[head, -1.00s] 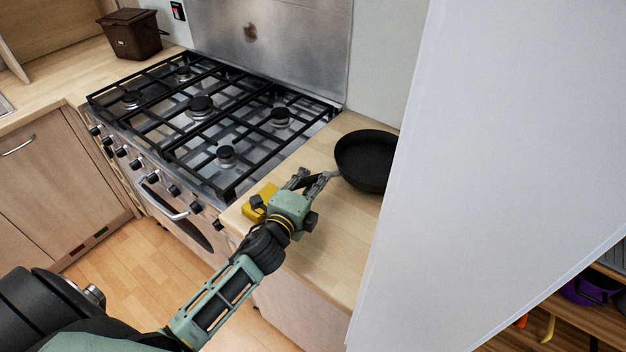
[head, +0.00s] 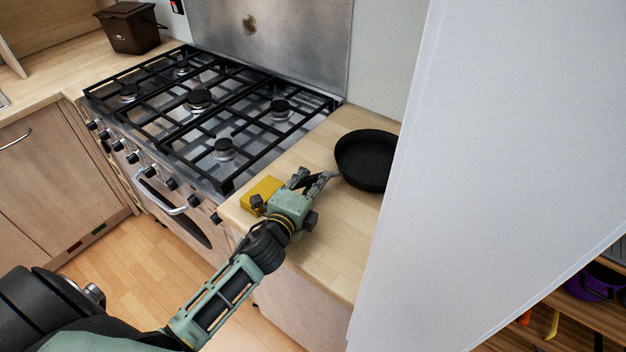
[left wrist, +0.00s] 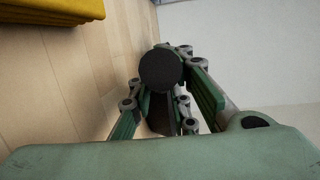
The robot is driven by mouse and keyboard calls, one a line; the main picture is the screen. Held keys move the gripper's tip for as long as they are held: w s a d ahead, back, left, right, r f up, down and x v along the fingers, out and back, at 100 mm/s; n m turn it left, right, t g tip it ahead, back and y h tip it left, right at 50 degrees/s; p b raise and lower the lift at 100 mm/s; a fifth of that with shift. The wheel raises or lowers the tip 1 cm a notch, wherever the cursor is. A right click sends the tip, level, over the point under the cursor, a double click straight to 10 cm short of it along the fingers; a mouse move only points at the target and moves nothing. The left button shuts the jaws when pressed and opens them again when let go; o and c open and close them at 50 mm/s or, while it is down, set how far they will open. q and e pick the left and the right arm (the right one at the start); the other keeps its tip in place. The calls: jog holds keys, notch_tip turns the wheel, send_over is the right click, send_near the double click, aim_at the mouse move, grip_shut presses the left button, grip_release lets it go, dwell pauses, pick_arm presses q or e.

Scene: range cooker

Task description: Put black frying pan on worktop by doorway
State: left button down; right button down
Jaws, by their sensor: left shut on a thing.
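The black frying pan (head: 366,158) is over the wooden worktop (head: 325,225) to the right of the range cooker, its right edge close to the white wall. Its handle points left and toward me. My left gripper (head: 318,181) is shut on the handle. In the left wrist view the dark round end of the handle (left wrist: 161,70) shows between the green finger links. I cannot tell whether the pan touches the worktop or hangs just above it. My right gripper is not in view.
A yellow block or cloth (head: 262,192) lies on the worktop just left of my gripper. The range cooker (head: 200,110) with black grates stands to the left. A large white wall (head: 490,180) closes off the right. A brown caddy (head: 130,28) stands at the back left.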

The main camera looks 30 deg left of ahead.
pick_arm(q)
jog(key=c, duration=1.5)
grip_release()
jog(key=shift+c, duration=0.2)
jog(key=shift+s+f, duration=0.1)
jog(key=shift+f, duration=0.2)
jog(key=s, duration=0.4)
jog(key=s+r, duration=0.1)
jog(key=s, duration=0.3)
jog(key=s+r, duration=0.1)
jog(key=s, duration=0.2)
jog(key=shift+s+d, duration=0.15)
jog(key=shift+s, duration=0.25)
jog(key=shift+f, duration=0.1)
